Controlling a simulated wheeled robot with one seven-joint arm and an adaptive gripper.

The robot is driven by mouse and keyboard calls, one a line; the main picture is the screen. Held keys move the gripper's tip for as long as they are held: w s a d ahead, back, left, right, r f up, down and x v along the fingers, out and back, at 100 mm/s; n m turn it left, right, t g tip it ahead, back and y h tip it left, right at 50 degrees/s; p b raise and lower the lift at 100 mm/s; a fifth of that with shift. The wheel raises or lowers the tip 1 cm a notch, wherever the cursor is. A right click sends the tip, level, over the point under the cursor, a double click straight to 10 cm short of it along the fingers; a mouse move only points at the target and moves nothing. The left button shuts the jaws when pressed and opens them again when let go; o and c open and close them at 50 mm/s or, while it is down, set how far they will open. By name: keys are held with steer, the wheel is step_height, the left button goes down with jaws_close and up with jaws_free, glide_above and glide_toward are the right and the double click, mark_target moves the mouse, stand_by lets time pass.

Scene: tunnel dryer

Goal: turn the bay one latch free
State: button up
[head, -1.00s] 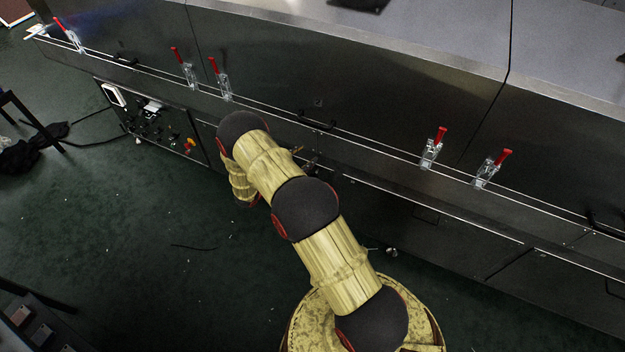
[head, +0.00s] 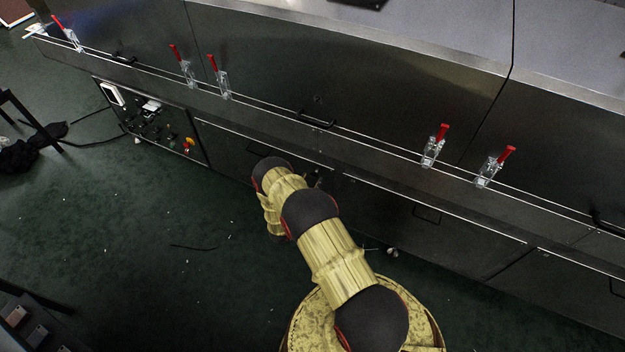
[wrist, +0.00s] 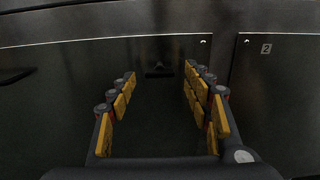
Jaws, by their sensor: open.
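Several toggle latches with red handles line the dryer's front edge in the head view. One is at the far left (head: 70,38), a pair stands left of centre (head: 187,72) (head: 220,82), and another pair stands at the right (head: 434,150) (head: 492,168). All the red handles point up. I cannot read which latch belongs to bay one. My gripper (wrist: 160,76) shows in the wrist view, open and empty, facing a dark lower panel. No latch shows between its fingers. In the head view my arm hides the gripper.
A small dark handle (wrist: 158,71) sits on the panel ahead. A panel marked 2 (wrist: 266,48) is at the right. Black bar handles (head: 316,119) stick out from the dryer front. A control panel (head: 150,122) is at the lower left. The green floor (head: 150,220) at left is mostly clear.

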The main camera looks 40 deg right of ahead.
steer(key=shift+x, duration=1.15)
steer(key=shift+c, duration=1.2)
steer(key=c, duration=0.9)
